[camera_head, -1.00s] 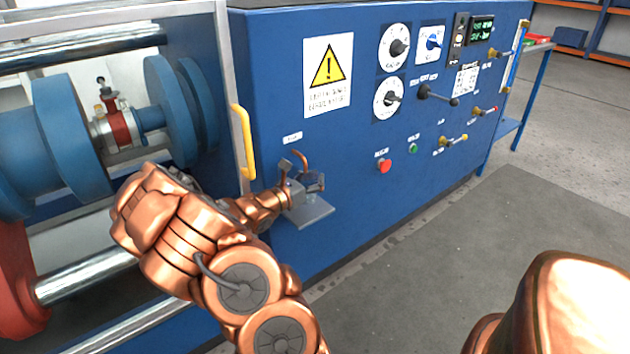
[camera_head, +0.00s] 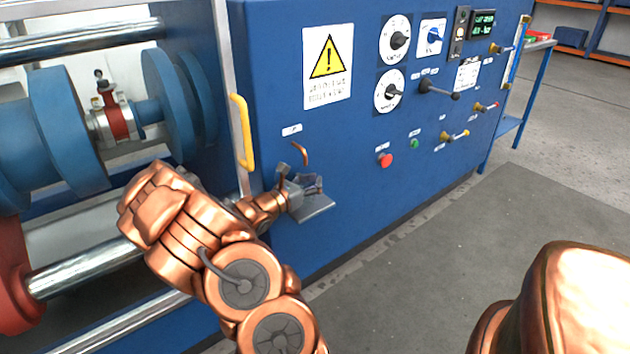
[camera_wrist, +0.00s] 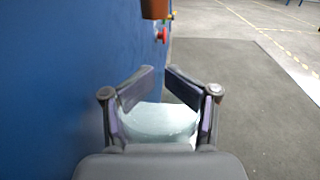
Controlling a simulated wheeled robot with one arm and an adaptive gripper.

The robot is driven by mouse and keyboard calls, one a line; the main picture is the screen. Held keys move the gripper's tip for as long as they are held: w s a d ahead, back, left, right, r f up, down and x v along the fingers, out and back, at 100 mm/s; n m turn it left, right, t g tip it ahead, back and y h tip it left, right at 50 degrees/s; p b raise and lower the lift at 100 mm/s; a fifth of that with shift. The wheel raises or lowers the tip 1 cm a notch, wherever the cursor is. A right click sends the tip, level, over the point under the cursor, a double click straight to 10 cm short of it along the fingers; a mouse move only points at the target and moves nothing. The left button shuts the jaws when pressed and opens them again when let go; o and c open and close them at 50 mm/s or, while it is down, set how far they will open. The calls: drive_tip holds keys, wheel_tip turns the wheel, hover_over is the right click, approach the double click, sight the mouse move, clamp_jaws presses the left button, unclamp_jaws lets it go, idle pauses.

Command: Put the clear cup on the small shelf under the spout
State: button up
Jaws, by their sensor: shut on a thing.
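The spout (camera_head: 300,153) is a small curved copper pipe on the blue panel; its end also shows at the top of the wrist view (camera_wrist: 155,8). The small shelf (camera_head: 318,209) is a grey plate below it. My gripper (camera_head: 306,182) is just above the shelf and below the spout, close to the panel. In the wrist view my gripper (camera_wrist: 160,78) is shut on the clear cup (camera_wrist: 160,121), a pale see-through round shape between the fingers. In the head view the cup is hard to make out. I cannot tell whether its base touches the shelf.
A yellow handle (camera_head: 243,133) stands left of the spout. A red button (camera_head: 385,159) and a green button (camera_head: 414,144) are to the right. A black lever (camera_head: 438,89) sticks out above them. The grey floor to the right is clear.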

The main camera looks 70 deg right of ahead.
drive_tip(key=o, duration=1)
